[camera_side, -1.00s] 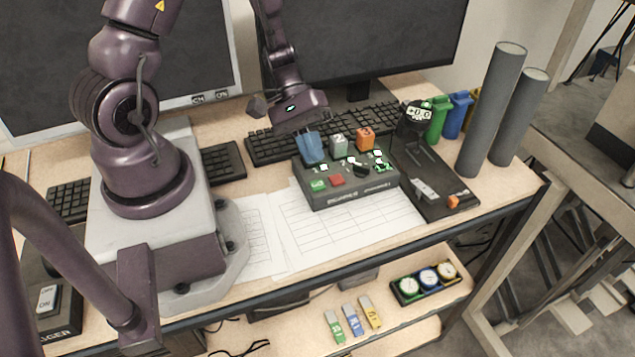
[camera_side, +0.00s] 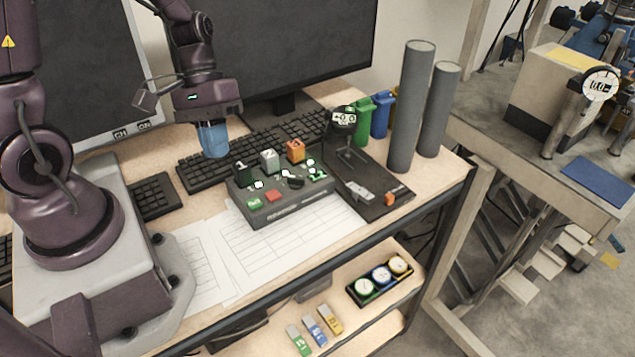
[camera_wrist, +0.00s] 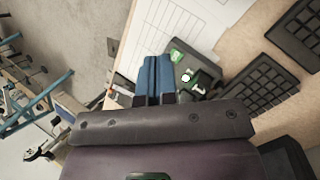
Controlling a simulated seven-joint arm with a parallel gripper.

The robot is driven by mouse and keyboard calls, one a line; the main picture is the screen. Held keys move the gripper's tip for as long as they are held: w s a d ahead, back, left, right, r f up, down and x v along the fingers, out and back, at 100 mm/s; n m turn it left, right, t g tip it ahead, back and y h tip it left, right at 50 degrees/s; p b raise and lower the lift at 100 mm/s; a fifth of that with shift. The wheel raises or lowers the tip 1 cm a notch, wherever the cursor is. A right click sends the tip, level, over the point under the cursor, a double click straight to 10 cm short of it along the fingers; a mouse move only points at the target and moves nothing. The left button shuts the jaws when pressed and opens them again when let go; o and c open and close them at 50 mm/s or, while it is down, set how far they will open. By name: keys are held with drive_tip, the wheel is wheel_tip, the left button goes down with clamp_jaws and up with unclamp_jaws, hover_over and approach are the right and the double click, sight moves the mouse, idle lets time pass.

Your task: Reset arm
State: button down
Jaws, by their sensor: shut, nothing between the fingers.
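My gripper (camera_side: 215,148) is in the side view, above the keyboard and up and left of the grey control box (camera_side: 272,215). Its blue fingers point down, pressed together with nothing between them. In the wrist view the blue fingers (camera_wrist: 155,68) show side by side, with part of the control box (camera_wrist: 187,62) just to their right. The box carries a black lever block (camera_side: 243,174), a grey one (camera_side: 269,161) and an orange one (camera_side: 295,150). A green button (camera_side: 254,204) and a red button (camera_side: 273,196) are on its front. The fingers are apart from the box.
A black stand with a round gauge (camera_side: 344,117) is right of the box. Two tall grey cylinders (camera_side: 408,110) rise at the table's right end. Monitors (camera_side: 300,50) stand behind the keyboard (camera_side: 250,152). Paper sheets (camera_side: 235,255) lie in front of the box.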

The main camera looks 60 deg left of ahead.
drive_tip(key=s+d+r+m+t+y, duration=0.1)
drive_tip(key=d+r+m+t+y, duration=0.1)
drive_tip(key=r, duration=0.6)
drive_tip(key=s+d+r+m+t+y, duration=0.1)
drive_tip(key=s+r+m+t+y, duration=0.1)
drive_tip(key=r+m+t, duration=0.3)
wheel_tip(320, 180, up, 4)
drive_tip(key=shift+d+r+y, duration=0.1)
drive_tip(key=shift+d+y, duration=0.3)
drive_tip(key=shift+y, duration=0.2)
